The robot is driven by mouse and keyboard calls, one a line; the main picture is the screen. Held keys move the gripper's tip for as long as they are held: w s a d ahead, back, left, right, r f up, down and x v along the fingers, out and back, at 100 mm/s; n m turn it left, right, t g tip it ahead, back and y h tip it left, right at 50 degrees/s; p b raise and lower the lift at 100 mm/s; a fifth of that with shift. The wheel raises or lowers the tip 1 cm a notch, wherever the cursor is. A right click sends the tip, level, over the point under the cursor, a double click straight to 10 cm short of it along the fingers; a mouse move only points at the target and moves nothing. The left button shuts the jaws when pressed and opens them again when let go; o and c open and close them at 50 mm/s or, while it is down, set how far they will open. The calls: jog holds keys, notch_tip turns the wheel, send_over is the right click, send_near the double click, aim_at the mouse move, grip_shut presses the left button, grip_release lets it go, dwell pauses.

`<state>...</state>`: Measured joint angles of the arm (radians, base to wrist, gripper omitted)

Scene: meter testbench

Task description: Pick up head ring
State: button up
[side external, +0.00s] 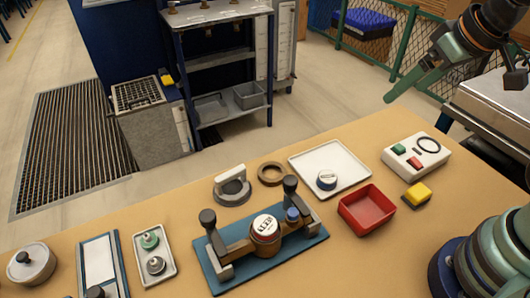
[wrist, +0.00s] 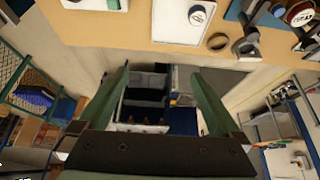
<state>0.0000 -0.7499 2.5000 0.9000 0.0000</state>
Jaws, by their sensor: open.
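A flat brown ring (side external: 271,166), which I take to be the head ring, lies on the tan bench behind the blue-plate fixture, left of the white tray. It also shows near the top of the wrist view (wrist: 209,43). My gripper (side external: 392,95) is high at the upper right of the side view, well away from the ring. Its two green fingers stand wide apart in the wrist view (wrist: 164,85), with nothing between them. The side view shows the fingers overlapping.
A grey part with a white handle (side external: 232,190) stands just left of the ring. The fixture (side external: 225,268) holds a round meter (side external: 265,226). The white tray (side external: 345,150) carries a small round part (side external: 326,180). A red bin (side external: 367,212) and a button box (side external: 417,153) are farther right.

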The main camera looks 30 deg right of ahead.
dwell(0.4)
jog(key=m+g, duration=0.6)
jog(key=m, duration=1.1)
send_over(272, 176)
notch_tip(272, 176, down, 13)
notch_tip(272, 176, down, 12)
jog(key=shift+r, duration=0.1)
jog(key=c, duration=1.1)
jog(key=shift+c, duration=0.2)
